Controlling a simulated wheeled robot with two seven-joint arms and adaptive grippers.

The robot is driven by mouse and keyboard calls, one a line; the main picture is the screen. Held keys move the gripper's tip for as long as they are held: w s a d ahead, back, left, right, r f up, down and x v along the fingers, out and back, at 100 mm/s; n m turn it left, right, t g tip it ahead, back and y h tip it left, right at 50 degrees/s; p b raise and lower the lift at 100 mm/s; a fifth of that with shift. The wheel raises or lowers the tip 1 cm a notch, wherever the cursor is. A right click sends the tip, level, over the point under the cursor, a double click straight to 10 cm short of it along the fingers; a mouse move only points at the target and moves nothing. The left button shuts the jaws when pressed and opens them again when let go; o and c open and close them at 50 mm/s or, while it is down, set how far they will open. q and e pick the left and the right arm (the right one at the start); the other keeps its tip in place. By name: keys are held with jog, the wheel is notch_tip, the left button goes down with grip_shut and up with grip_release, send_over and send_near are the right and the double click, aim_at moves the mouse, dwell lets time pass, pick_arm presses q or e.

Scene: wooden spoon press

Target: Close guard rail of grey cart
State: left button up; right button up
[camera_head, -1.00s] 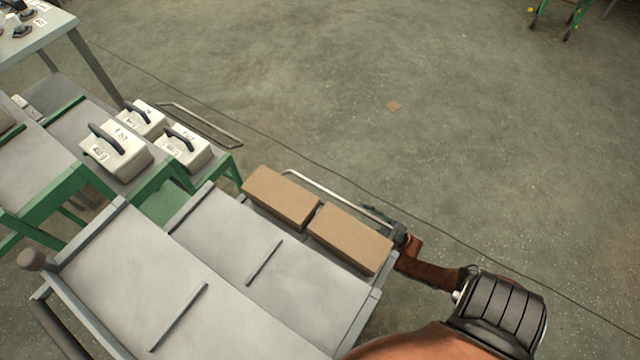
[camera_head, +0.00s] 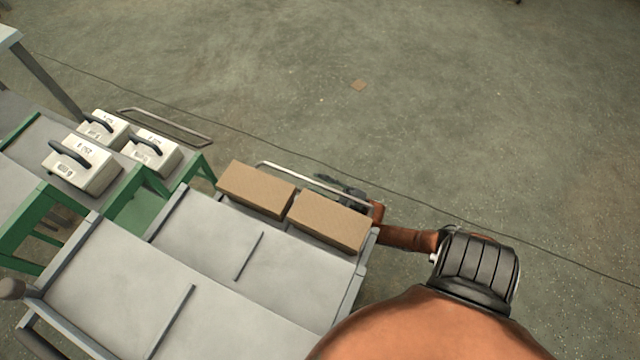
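The grey cart (camera_head: 203,241) stands at the lower left, with two tiers in view. Its guard rail (camera_head: 312,187), a thin metal bar, runs along the far side beyond two brown boxes, a left box (camera_head: 257,188) and a right box (camera_head: 330,221). My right gripper (camera_head: 338,184) is at the far right corner of the cart, by the rail's right part. It is small and dark, partly behind the rail and the right box, so its fingers and any contact are unclear. My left gripper is not in view.
A green-framed cart (camera_head: 131,189) stands left of the grey cart and carries several white cases with black handles, such as the front case (camera_head: 82,165). Its own metal rail (camera_head: 172,124) sticks out over the floor. Open concrete floor lies beyond the carts.

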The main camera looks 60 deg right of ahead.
jog(key=shift+c, duration=0.3)
grip_shut()
dwell(0.3)
